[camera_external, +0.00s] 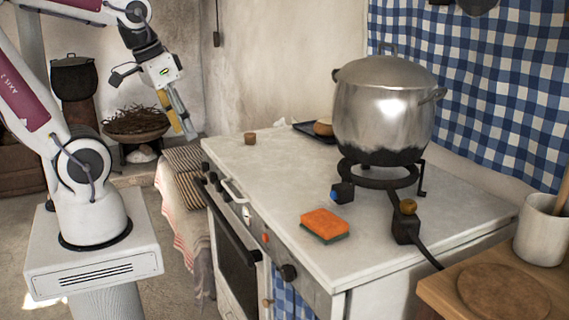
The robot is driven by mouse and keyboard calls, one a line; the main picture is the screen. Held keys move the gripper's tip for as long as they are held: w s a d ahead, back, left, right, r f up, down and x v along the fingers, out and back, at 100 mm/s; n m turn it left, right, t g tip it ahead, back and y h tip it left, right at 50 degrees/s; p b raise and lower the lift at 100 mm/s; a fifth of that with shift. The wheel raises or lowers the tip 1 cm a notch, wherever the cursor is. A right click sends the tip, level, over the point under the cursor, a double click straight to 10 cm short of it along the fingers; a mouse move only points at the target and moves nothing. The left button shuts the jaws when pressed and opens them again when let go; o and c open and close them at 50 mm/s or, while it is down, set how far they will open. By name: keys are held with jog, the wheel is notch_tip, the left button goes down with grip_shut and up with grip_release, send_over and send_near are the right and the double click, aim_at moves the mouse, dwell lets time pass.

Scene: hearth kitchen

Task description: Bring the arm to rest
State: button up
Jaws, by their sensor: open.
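My gripper (181,116) is in the upper left of the external view, at the end of my raised arm. Its fingers point down and a little to the right. It is open and nothing shows between the fingers. It hangs in the air left of the stove's far end, apart from the stove top (270,165). The finger gap is small and partly hard to make out from this side.
A large metal pot (383,110) stands on a black burner ring (378,178). An orange sponge (325,224) lies near the stove's front edge. A small brown cork-like piece (250,138) and a dark tray (303,127) sit farther back. A striped cloth (172,205) hangs left.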

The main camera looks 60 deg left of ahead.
jog(key=shift+s+d+r+m+t+h, duration=0.15)
jog(key=shift+d+r+m+t, duration=0.15)
jog(key=shift+d+r, duration=0.35)
jog(key=shift+w+d+r+m+t+h, duration=0.1)
jog(key=shift+d+r+m+t, duration=0.15)
jog(key=shift+d+r+m, duration=0.4)
jog(key=shift+s+d+r+m+t+h, duration=0.15)
jog(key=shift+d+r+t, duration=0.15)
jog(key=shift+d, duration=0.55)
jog(key=shift+w, duration=0.15)
jog(key=shift+c, duration=0.3)
dwell(1.6)
